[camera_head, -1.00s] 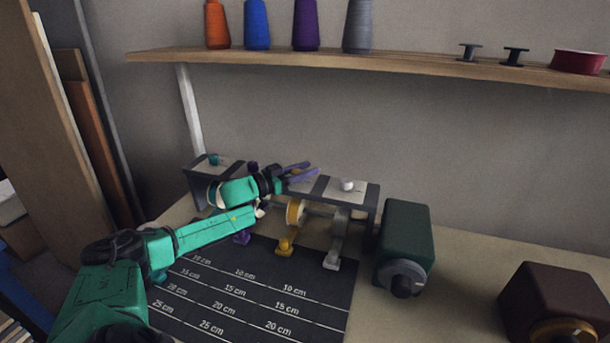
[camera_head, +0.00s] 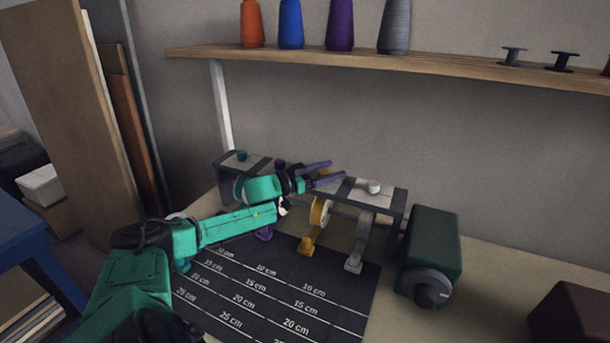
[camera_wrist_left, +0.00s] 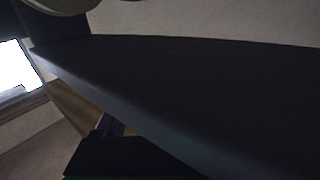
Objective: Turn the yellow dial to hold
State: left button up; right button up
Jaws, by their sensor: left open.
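My left gripper (camera_head: 322,172) is open in the head view, its two purple-grey fingers pointing right over the top of the dark rack (camera_head: 398,200). The yellow dial cannot be made out clearly; the gripper covers that part of the rack top. Below it, a yellow roll (camera_head: 320,211) and a yellow foot (camera_head: 307,245) show at the rack's front. A white knob (camera_head: 373,186) stands on the panel right of the fingers, apart from them. A teal knob (camera_head: 241,155) is at the rack's left end. The left wrist view is mostly a dark surface, with no dial recognisable.
A green box with a round grey front (camera_head: 432,255) stands right of the rack, and a brown box (camera_head: 575,315) further right. A black mat with centimetre lines (camera_head: 335,325) lies in front. A shelf (camera_head: 450,66) with thread cones runs above.

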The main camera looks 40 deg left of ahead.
pick_arm(q)
jog(key=shift+v, duration=1.1)
jog(key=shift+s+r, duration=0.1)
jog(key=shift+s, duration=0.15)
jog(key=shift+p+v, duration=1)
jog(key=shift+v, duration=0.2)
jog(key=p+v, duration=0.1)
jog(key=p, duration=0.1)
jog(key=p+v, duration=0.2)
jog(key=shift+s+a+r, duration=0.15)
jog(key=shift+r, duration=0.2)
jog(key=v, duration=0.1)
jog(key=p+v, duration=0.1)
jog(key=v, duration=0.1)
jog(key=p+v, duration=0.1)
jog(key=v, duration=0.1)
jog(key=shift+s+f, duration=0.15)
jog(key=shift+f, duration=0.2)
